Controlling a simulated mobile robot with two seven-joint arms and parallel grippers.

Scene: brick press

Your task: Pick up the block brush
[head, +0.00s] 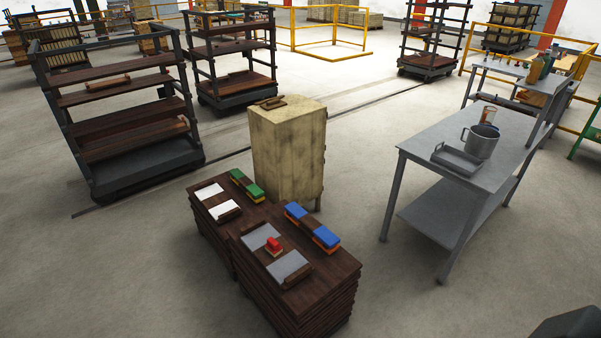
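No object is clearly recognisable as the block brush at this size. A small brown wooden piece (270,103) lies on top of the pale worn cabinet (287,150). A longer light-brown piece (108,82) lies on a shelf of the left rack. I cannot tell whether either is the brush. A small red object (273,244) stands between grey plates on the dark plank stack in front. Neither of my grippers shows in the head view.
Green-and-yellow blocks (246,185) and blue-and-orange blocks (312,227) lie on the dark plank stacks (300,298). A grey metal table (413,147) at right carries a pot (480,142) and a tray (456,160). The left rack (134,165) stands beyond. Floor is clear between stacks and table.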

